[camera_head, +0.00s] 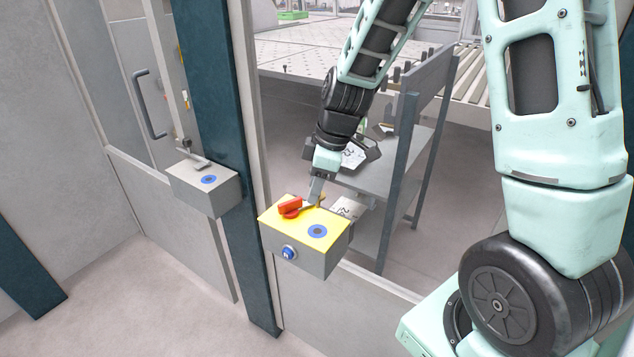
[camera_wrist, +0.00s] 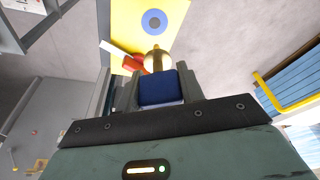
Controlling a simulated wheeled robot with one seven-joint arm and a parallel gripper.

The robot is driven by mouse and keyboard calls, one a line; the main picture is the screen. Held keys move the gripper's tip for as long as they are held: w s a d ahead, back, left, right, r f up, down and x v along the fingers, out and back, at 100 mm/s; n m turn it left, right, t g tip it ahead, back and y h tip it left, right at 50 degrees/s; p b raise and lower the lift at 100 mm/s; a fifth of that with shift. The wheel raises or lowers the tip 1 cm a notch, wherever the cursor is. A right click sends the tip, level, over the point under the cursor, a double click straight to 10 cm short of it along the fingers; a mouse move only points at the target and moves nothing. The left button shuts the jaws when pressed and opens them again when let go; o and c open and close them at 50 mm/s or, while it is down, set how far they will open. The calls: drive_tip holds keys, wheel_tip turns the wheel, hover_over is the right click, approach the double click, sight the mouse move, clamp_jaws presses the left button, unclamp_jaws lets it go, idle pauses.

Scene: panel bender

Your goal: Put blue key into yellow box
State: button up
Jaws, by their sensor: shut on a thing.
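The yellow box (camera_head: 276,217) is a grey box with a yellow top, mounted on the fence post. Its yellow top also shows at the top of the wrist view (camera_wrist: 180,12). It carries a red handle (camera_head: 290,206) and a blue ring with a dark centre (camera_head: 317,231). My gripper (camera_head: 315,192) is over the back edge of the box, beside the red handle. In the wrist view it is shut on the blue key (camera_wrist: 160,88). The key's brass-coloured shaft points at a round pale part by the red handle; I cannot tell whether it is inside. The head view does not show the key clearly.
A grey rack (camera_head: 410,150) stands behind the yellow box. A blue button (camera_head: 289,252) sits on the yellow box's front.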

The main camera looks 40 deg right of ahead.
drive_tip(key=b, duration=0.4)
hover_over(311, 231)
drive_tip(key=shift+s+d+f, duration=0.1)
drive_tip(key=shift+d+f, duration=0.05)
drive_tip(key=shift+f, duration=0.8)
drive_tip(key=shift+s+d+f, duration=0.1)
drive_tip(key=shift+d+f, duration=0.05)
drive_tip(key=shift+f, duration=0.8)
drive_tip(key=shift+s+d+f, duration=0.1)
drive_tip(key=shift+d+f, duration=0.05)
drive_tip(key=shift+f, duration=0.8)
drive_tip(key=shift+f, duration=0.1)
drive_tip(key=shift+f+b, duration=2.15)
drive_tip(key=shift+b, duration=0.35)
drive_tip(key=o, duration=1.1)
drive_tip(key=shift+c, duration=0.2)
drive_tip(key=b+v, duration=0.2)
drive_tip(key=v, duration=1.5)
drive_tip(key=shift+r, duration=0.25)
